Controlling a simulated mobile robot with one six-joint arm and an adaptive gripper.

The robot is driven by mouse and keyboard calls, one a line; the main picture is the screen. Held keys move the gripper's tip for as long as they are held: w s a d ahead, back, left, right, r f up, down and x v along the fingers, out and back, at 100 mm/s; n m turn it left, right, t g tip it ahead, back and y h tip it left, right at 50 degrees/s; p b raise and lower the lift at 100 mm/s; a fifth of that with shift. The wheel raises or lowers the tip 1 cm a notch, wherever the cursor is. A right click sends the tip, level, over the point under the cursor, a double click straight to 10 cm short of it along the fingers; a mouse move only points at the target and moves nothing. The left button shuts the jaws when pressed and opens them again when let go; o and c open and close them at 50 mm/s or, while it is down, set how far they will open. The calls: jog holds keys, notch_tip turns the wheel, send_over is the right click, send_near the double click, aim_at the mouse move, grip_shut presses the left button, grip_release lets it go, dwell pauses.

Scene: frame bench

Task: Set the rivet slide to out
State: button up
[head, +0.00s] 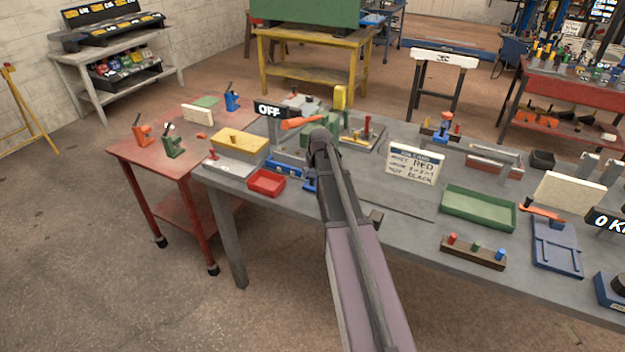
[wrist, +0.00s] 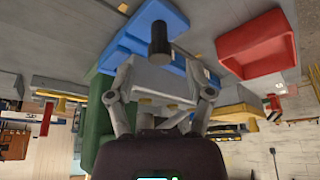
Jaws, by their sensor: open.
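A blue fixture (wrist: 150,32) with an upright-looking black cylindrical knob (wrist: 159,42) is in the wrist view, just beyond my fingertips. It may be the rivet slide, but no label on it is readable. In the head view, blue parts (head: 285,168) show beside my arm on the bench, partly hidden by it. My gripper (wrist: 160,70) is open, with one finger on each side of a grey block (wrist: 160,82) in the picture. I cannot tell whether the fingers touch the block. The knob is not between the fingers. In the head view my arm hides the gripper.
A red tray (head: 266,183) and a yellow bin (head: 240,142) lie left of my arm. An orange lever (head: 302,123) on a green block and an OFF sign (head: 268,110) stand behind. A job card (head: 414,163) and green tray (head: 478,208) are right.

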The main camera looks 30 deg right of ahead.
jog(key=shift+b+x, duration=0.6)
jog(key=shift+x, duration=0.3)
grip_shut()
